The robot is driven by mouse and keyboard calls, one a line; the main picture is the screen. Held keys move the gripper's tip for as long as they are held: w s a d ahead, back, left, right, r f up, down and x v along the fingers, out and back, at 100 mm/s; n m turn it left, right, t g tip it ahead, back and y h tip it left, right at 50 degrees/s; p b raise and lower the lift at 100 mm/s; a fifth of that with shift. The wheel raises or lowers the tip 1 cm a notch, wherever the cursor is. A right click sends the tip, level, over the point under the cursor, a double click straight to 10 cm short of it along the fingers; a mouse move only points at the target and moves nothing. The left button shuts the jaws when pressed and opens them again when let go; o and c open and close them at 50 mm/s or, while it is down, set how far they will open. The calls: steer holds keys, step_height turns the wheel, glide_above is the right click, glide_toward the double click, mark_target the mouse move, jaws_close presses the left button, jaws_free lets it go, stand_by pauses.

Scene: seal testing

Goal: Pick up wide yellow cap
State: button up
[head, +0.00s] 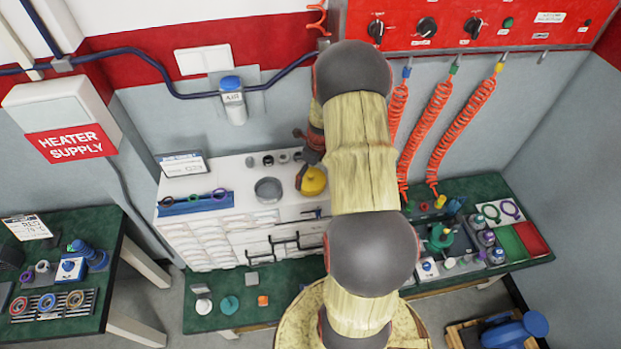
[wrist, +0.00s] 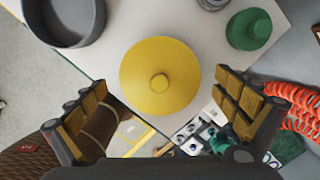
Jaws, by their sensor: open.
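The wide yellow cap (head: 314,182) sits on top of the white drawer cabinet (head: 225,215), near its right side. In the wrist view the cap (wrist: 160,78) is a round yellow disc with a small raised knob in its middle. My gripper (wrist: 161,90) is open, with one finger to the left and below the cap and the other to its right and below. No finger visibly touches the cap. In the head view my arm hides part of the cabinet and most of the gripper.
A grey round dish (head: 268,190) stands left of the cap. A green knobbed cap (wrist: 250,29) lies to its right in the wrist view. A blue rack with rings (head: 196,203) is on the cabinet's left. Orange coiled hoses (head: 437,125) hang at the right.

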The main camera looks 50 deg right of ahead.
steer(key=shift+f, duration=0.3)
steer(key=shift+c, duration=1.2)
